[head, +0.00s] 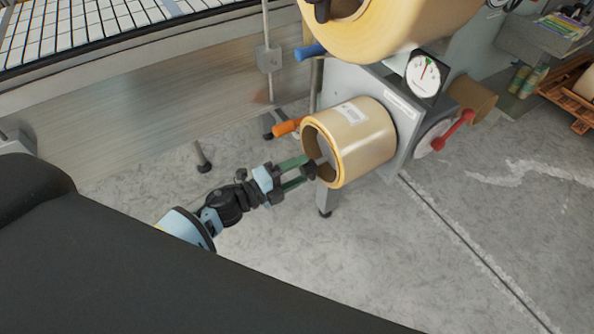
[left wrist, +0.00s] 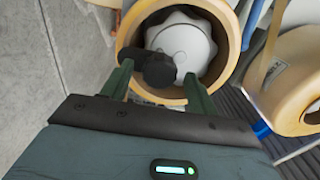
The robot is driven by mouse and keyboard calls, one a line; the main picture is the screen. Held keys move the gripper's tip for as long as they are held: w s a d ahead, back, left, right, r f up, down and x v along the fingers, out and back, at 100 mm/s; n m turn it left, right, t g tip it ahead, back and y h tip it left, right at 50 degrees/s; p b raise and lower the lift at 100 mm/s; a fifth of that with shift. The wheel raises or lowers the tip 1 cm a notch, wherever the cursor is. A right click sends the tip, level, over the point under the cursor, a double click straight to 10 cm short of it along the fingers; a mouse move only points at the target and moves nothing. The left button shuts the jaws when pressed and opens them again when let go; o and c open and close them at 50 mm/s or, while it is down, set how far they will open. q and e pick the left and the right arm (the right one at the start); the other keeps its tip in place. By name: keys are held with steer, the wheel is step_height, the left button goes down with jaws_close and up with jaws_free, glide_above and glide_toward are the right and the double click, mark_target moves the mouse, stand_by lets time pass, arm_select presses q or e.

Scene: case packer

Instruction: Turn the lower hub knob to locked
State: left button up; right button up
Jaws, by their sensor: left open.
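The lower hub knob (left wrist: 158,70) is a black knob on the front of a pale scalloped hub (left wrist: 185,42), inside the core of the lower tan tape roll (left wrist: 226,70). In the head view the lower roll (head: 362,135) sits on the grey machine, and the dark knob shows at its open end, partly hidden by the fingers. My left gripper (head: 300,172) is open, its green fingers reaching the roll's open end. In the left wrist view the fingers (left wrist: 158,78) stand on either side of the knob, with gaps visible. My right gripper is not in view.
An orange handle (head: 287,127) sticks out left of the lower roll. Above are a blue handle (head: 310,51) and the upper tape roll (head: 405,28). A dial gauge (head: 424,74) and red lever (head: 455,132) are on the machine's right. The floor below is clear.

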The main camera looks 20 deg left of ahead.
arm_select(q)
steer(key=v, duration=0.7)
steer(key=shift+s+a+b, duration=0.2)
steer(key=shift+s+b, duration=0.1)
steer(key=shift+b, duration=0.1)
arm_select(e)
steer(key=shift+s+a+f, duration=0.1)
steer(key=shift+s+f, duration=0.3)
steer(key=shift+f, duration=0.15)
arm_select(q)
steer(key=s+f+n+g+y+p, duration=0.1)
steer(key=s+f+n+y, duration=0.2)
steer(key=s+n, duration=0.4)
steer(key=s+d+f+n+g+y+p, duration=0.1)
steer(key=s+f+n+g+y, duration=0.1)
steer(key=s+f+n, duration=0.3)
steer(key=s+d+f+n+g+y+p, duration=0.1)
steer(key=s+f+n+y, duration=0.3)
steer(key=s+n, duration=0.7)
steer(key=s+f+g, duration=0.1)
steer(key=s, duration=0.4)
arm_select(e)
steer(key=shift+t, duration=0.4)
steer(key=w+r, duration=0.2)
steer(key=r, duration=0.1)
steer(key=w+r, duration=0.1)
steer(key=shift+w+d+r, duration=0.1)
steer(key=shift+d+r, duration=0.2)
